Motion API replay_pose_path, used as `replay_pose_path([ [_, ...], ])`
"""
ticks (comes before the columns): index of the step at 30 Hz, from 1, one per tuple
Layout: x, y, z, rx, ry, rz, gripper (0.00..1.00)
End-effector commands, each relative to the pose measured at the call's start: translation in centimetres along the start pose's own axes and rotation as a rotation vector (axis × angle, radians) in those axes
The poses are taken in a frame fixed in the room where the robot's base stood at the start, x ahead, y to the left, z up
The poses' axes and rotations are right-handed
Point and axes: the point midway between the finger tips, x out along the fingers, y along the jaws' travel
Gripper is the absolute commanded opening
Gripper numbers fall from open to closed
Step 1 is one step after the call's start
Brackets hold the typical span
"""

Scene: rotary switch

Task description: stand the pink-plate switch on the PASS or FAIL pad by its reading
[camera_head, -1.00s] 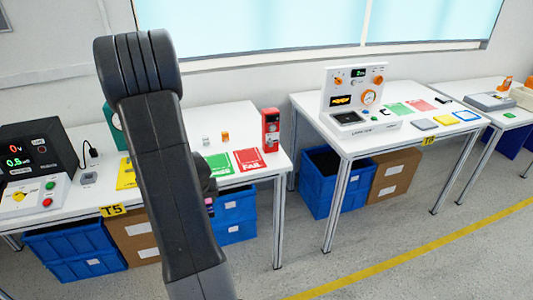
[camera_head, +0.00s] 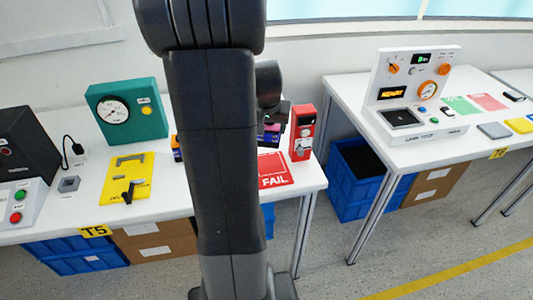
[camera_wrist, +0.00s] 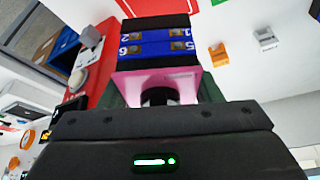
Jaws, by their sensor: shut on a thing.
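My gripper (camera_wrist: 158,96) is shut on the pink-plate switch (camera_wrist: 155,45), with the pink plate (camera_wrist: 155,82) nearest the jaws and a black and blue numbered terminal body beyond it. In the head view the switch (camera_head: 271,130) shows in part beside my arm, next to the red box and above or behind the FAIL pad; its height over the table is hard to tell. The red FAIL pad (camera_head: 273,172) lies near the table's right end, partly covered by my arm. The PASS pad is hidden in the head view. The switch's reading is not visible.
A red box (camera_head: 302,138) stands right of the FAIL pad. A teal gauge box (camera_head: 127,112) and yellow fixture (camera_head: 127,178) are to the left. In the wrist view, small orange (camera_wrist: 219,53) and grey (camera_wrist: 266,39) blocks stand nearby. A separate bench (camera_head: 428,145) stands right.

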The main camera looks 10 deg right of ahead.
Motion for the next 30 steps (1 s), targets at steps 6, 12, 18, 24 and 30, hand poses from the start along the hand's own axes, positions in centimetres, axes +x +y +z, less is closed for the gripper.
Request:
replay_pose_path([
  [6,3.7,0.1,1.7,0.000,-0.007,0.002,0.25],
  [12,5.6,0.1,2.4,-0.001,-0.002,0.001,0.25],
  [18,8.3,0.1,3.5,-0.001,-0.005,0.002,0.25],
  [24,8.8,0.1,3.7,0.000,0.000,0.000,0.25],
  [30,9.0,0.1,3.8,0.000,0.000,0.000,0.25],
])
